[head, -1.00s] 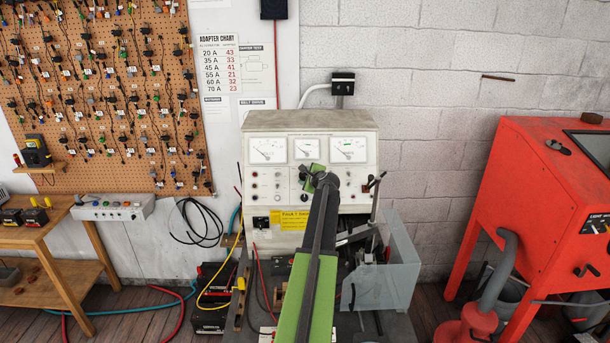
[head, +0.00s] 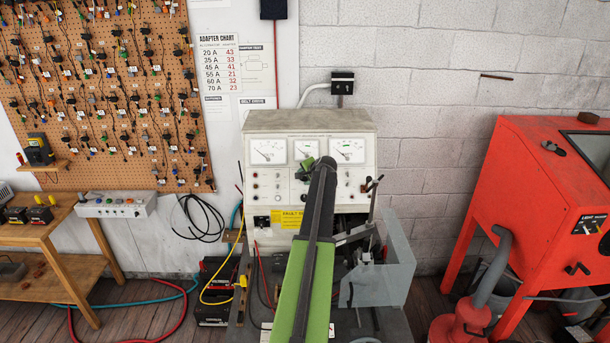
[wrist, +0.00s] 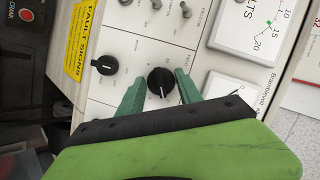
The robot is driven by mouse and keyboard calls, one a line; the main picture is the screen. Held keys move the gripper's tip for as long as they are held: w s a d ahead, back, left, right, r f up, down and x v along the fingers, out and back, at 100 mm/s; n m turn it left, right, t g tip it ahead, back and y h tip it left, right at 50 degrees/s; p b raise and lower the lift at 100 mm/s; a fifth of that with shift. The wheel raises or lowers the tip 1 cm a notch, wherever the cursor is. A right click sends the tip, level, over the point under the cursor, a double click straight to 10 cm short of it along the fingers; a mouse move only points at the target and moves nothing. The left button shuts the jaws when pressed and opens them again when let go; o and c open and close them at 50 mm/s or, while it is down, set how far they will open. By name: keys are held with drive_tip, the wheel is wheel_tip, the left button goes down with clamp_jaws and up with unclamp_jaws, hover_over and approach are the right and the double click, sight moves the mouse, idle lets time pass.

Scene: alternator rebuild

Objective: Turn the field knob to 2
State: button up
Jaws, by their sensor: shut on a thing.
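The front panel of the cream test bench (head: 262,180) faces me in the head view. In the wrist view a round black knob (wrist: 160,82) with a pale pointer line sits between the two green fingers of my gripper (wrist: 159,92). My gripper is shut on this knob. The panel appears turned on its side there, and the small scale marks around the knob are too blurred to read. A second black knob (wrist: 104,65) is to the left, outside the fingers. In the head view my gripper (head: 306,166) is at the panel below the meters, and my arm hides the held knob.
Meters (head: 268,151) line the panel's top. A yellow fault sign (head: 288,220) is below the knobs. A lever (head: 373,185) stands at the panel's right, above a grey guard (head: 395,265). A red cabinet (head: 545,200) is far right.

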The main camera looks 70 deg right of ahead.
drive_tip(key=shift+n, duration=0.5)
drive_tip(key=shift+g, duration=0.3)
drive_tip(key=o, duration=1.4)
drive_tip(key=shift+c, duration=0.2)
drive_tip(key=s+a+r+p, duration=0.3)
drive_tip(key=s+a, duration=0.7)
drive_tip(key=a, duration=0.1)
drive_tip(key=shift+s+a+p, duration=0.35)
drive_tip(key=shift+a, duration=0.05)
